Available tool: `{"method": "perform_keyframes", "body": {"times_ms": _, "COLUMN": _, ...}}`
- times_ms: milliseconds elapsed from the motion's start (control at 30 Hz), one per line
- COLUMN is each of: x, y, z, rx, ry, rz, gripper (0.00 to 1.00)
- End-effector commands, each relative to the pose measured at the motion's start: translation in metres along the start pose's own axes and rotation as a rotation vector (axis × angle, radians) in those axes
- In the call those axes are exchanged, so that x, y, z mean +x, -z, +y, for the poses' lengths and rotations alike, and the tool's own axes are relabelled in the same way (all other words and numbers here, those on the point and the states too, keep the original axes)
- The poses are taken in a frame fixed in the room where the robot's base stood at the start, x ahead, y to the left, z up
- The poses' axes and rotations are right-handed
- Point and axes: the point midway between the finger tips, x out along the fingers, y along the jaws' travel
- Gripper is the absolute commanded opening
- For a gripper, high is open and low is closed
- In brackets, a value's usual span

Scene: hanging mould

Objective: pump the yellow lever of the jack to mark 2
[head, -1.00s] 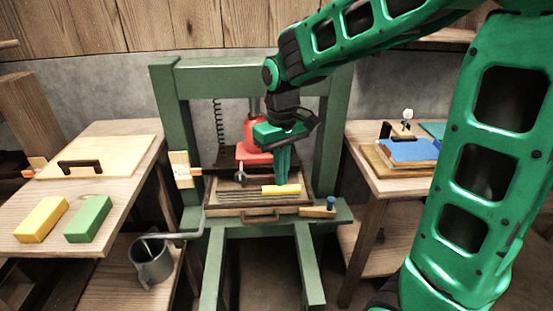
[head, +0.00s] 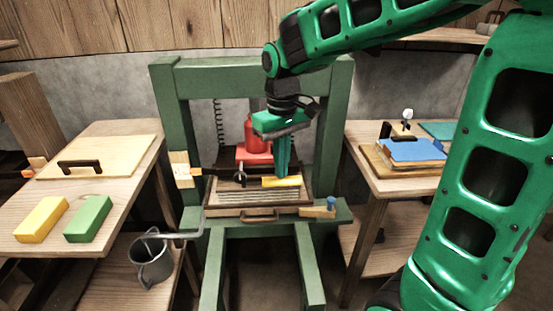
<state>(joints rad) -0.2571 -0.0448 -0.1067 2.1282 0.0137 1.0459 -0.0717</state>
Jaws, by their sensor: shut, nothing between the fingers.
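The red jack (head: 257,143) stands inside the green press frame (head: 180,115), partly hidden behind my arm. Its yellow lever (head: 268,182) sticks out low at the front, above the slatted wooden box. My gripper (head: 283,176) is shut and empty, fingers pointing down at the lever. The fingertips overlap the lever in the picture; I cannot tell whether they touch it.
A wooden block with a blue knob (head: 331,202) sits at the press's right front. The left table holds a yellow block (head: 41,219), a green block (head: 88,219) and a handled board (head: 98,157). The right table holds a blue pad (head: 412,149).

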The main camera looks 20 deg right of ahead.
Motion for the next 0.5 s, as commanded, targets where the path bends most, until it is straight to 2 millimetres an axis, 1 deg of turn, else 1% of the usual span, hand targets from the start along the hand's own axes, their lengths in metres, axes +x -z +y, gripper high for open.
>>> {"method": "perform_keyframes", "body": {"times_ms": 100, "x": 0.012, "y": 0.000, "z": 0.000, "rx": 0.001, "ry": 0.000, "rz": -0.002, "gripper": 0.00}}
{"method": "perform_keyframes", "body": {"times_ms": 500, "x": 0.050, "y": 0.000, "z": 0.000, "rx": 0.001, "ry": 0.000, "rz": -0.002, "gripper": 0.00}}
